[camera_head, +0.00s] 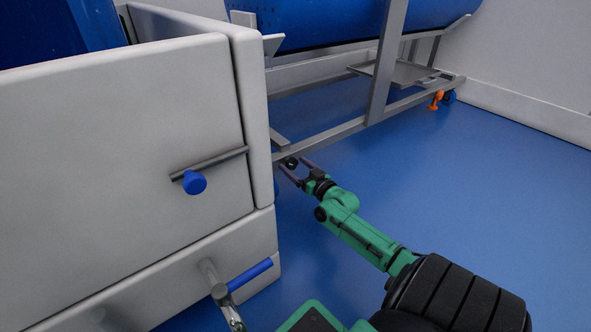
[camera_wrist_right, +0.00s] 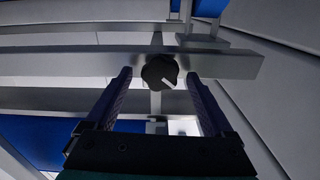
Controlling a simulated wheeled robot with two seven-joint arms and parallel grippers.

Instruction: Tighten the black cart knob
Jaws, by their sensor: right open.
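The black cart knob (camera_wrist_right: 160,72) is on a grey metal bar of the cart, with a white mark on its face. It also shows as a small dark shape in the head view (camera_head: 291,162), at the near end of the cart frame. My right gripper (camera_head: 294,171) is open in front of the knob. In the right wrist view the two fingers (camera_wrist_right: 160,85) stand to the left and right of the knob, with gaps on both sides. I cannot tell how far the fingertips reach along the knob. My left gripper is out of view.
The cart's grey frame (camera_head: 378,72) carries a blue tub (camera_head: 320,22). A white cabinet (camera_head: 110,140) with a blue-knobbed lever (camera_head: 195,182) stands close to the left of my right gripper. An orange caster part (camera_head: 436,99) is at the far end. Blue floor is clear at right.

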